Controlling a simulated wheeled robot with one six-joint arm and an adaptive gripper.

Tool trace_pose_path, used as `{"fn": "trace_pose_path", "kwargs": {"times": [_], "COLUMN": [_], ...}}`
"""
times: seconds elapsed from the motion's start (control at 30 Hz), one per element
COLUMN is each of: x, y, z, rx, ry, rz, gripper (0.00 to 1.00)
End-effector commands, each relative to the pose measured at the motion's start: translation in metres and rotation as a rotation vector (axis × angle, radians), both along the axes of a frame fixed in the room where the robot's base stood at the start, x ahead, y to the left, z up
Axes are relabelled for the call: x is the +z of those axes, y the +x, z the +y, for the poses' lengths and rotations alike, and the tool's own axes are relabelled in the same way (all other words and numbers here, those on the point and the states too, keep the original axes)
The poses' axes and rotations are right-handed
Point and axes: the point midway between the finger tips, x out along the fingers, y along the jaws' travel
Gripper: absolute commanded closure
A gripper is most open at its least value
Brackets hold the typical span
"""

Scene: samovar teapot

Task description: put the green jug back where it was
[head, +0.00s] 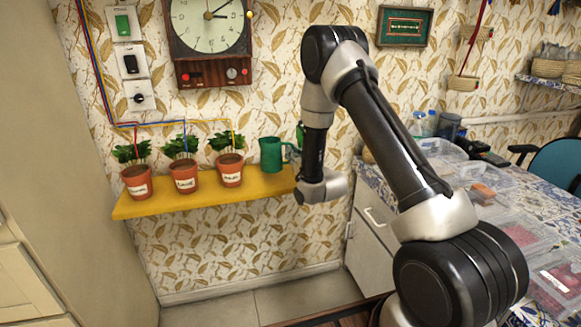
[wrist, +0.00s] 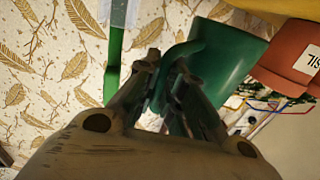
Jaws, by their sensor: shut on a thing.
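The green jug (head: 272,154) is at the right end of the yellow shelf, upright, right of the potted plants. Its base is at the shelf surface; I cannot tell whether it touches. In the wrist view the jug (wrist: 226,62) appears upside down. My gripper (wrist: 168,66) is shut on the jug's handle, at the side away from the pots. In the head view my wrist hides most of the gripper.
The yellow shelf (head: 160,204) holds several potted plants; the nearest pot (head: 230,170) stands close left of the jug. Coloured tubes run above them. A narrow green object (wrist: 113,62) is beside my gripper. A patterned counter (head: 400,181) with clear boxes is at right.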

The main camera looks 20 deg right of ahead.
Motion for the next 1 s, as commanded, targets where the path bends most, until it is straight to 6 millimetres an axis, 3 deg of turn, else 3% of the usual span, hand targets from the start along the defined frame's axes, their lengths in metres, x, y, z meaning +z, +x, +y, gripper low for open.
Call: {"fn": "trace_pose_path", "kwargs": {"times": [0.3,0.67,0.7,0.8,1.0], "x": [-0.040,-0.044,-0.045,-0.044,-0.044], "y": [0.000,0.000,0.000,0.000,0.000], "z": [0.000,0.000,0.000,0.000,0.000], "rx": [0.001,0.001,0.001,0.001,0.001], "ry": [0.000,0.000,0.000,0.000,0.000], "rz": [-0.001,-0.001,0.000,0.000,0.000], "gripper": [1.00,1.00,0.88,0.70,0.68]}}
